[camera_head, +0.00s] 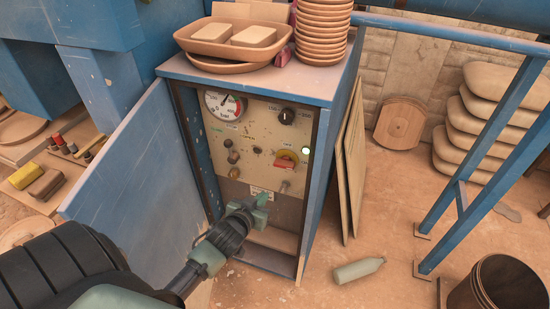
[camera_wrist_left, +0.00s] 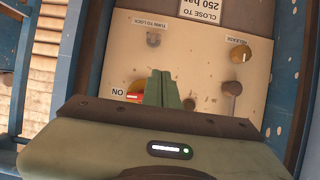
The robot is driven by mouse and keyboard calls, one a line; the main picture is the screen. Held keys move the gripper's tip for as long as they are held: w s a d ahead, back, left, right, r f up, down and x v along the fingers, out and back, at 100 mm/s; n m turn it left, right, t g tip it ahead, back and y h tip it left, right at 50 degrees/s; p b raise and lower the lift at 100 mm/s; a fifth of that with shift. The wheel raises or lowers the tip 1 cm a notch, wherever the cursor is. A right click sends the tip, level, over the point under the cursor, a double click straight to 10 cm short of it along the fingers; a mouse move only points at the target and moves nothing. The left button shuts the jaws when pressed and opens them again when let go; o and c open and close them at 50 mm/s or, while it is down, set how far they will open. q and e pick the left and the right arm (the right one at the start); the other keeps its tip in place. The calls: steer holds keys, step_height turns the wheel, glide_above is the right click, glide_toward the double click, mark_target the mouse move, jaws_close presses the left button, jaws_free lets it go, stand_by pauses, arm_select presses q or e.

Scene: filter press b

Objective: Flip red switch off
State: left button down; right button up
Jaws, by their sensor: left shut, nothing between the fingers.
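The red switch (camera_head: 286,160) sits on a yellow plate at the right side of the beige control panel (camera_head: 262,135), inside an open blue cabinet. In the left wrist view, where the panel appears upside down, part of the red switch (camera_wrist_left: 134,97) shows beside an "ON" label, left of the fingertips; the rest is hidden by my gripper. My left gripper (camera_head: 262,199) is shut and empty, in front of the panel and below the switch in the head view. In the wrist view its fingertips (camera_wrist_left: 162,88) are close together over the panel; contact cannot be told. My right gripper is out of view.
A pressure gauge (camera_head: 224,103), a black knob (camera_head: 287,116) and a lit lamp (camera_head: 305,150) are on the panel. The cabinet door (camera_head: 135,155) stands open at left. Trays (camera_head: 235,40) and stacked bowls (camera_head: 322,30) stand on top. A bottle (camera_head: 358,270) lies on the floor.

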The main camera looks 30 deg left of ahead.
arm_select(q)
step_height(320, 180, up, 12)
steer(key=w+t, duration=0.1)
steer(key=t, duration=0.1)
steer(key=shift+w+a+n+y, duration=0.25)
steer(key=shift+a+n+y, duration=0.05)
steer(key=shift+a, duration=0.1)
steer(key=shift+w, duration=0.15)
glide_above(285, 163)
steer(key=s+a, duration=0.2)
steer(key=s, duration=0.1)
step_height(285, 163, down, 2)
steer(key=shift+s+a+f+p, duration=0.15)
steer(key=shift+p, duration=0.3)
steer(key=f, duration=0.2)
steer(key=shift+w+f, duration=0.3)
steer(key=shift+w, duration=0.05)
steer(key=shift+f, duration=0.85)
steer(key=shift+s+f+n, duration=0.1)
steer(key=shift+n, duration=0.4)
